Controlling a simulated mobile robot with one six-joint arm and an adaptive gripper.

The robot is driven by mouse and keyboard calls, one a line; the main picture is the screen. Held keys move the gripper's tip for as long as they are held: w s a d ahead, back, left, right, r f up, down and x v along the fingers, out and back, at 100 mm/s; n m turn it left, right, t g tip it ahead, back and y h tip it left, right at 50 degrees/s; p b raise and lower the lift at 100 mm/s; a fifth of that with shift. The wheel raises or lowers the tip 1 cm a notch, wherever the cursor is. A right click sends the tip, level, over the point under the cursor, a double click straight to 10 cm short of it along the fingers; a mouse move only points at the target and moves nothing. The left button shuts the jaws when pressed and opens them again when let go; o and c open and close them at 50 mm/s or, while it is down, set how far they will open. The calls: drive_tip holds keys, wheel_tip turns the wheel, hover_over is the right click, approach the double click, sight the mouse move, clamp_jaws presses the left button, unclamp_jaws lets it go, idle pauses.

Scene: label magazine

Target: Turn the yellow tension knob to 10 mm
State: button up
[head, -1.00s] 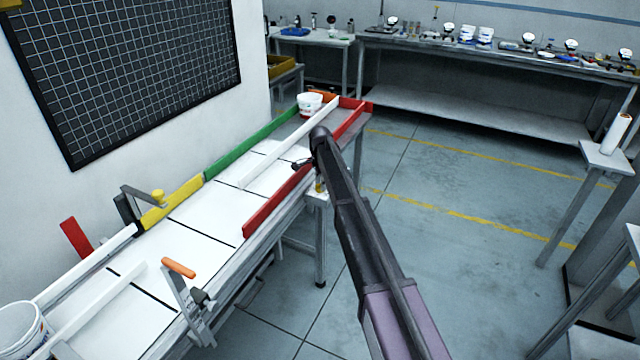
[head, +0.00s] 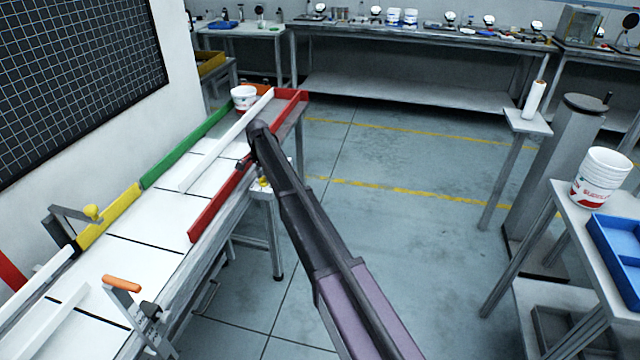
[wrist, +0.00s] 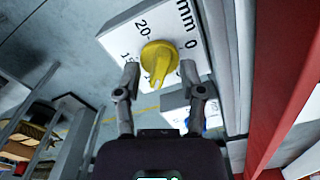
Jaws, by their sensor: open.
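The yellow tension knob (wrist: 159,56) sits on a white dial plate (wrist: 118,28) marked "mm", 0, 20 and a partly covered number at the left. Its ridge points toward the bottom of the wrist view, away from the 0 and the 20; no number shows at its tip. My gripper (wrist: 159,72) is open, with one finger left of the knob and one right of it. I cannot tell whether either finger touches it. In the head view, the knob (head: 262,182) is a small yellow spot below the red rail, beside my gripper (head: 246,163).
A red rail (head: 216,205) runs along the bench edge close to my gripper. A white bucket (head: 243,97) stands at the bench's far end. An orange-handled clamp (head: 122,284) is nearer. At right, a table holds a white bucket (head: 600,177) and blue tray (head: 610,250). Open floor lies between.

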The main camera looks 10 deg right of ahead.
drive_tip(key=n, duration=1.4)
drive_tip(key=shift+r+n+p, duration=0.3)
drive_tip(key=shift+r+p, duration=0.05)
drive_tip(key=shift+p, duration=0.05)
wheel_tip(320, 180, up, 14)
drive_tip(key=p, duration=1.4)
drive_tip(key=s+d+f+m+b, duration=0.2)
drive_tip(key=s+d+m, duration=0.1)
drive_tip(key=s+d, duration=1.5)
drive_tip(key=s, duration=0.3)
drive_tip(key=shift+s+d+f, duration=0.2)
drive_tip(key=shift+s+d, duration=0.1)
drive_tip(key=shift+s, duration=0.05)
drive_tip(key=shift+s, duration=0.1)
drive_tip(key=s+d+m, duration=0.1)
drive_tip(key=s+d, duration=0.3)
drive_tip(key=s, duration=0.6)
drive_tip(key=s+d+m, duration=0.2)
drive_tip(key=s+d, duration=0.3)
drive_tip(key=s, duration=0.4)
drive_tip(key=shift+s, duration=0.4)
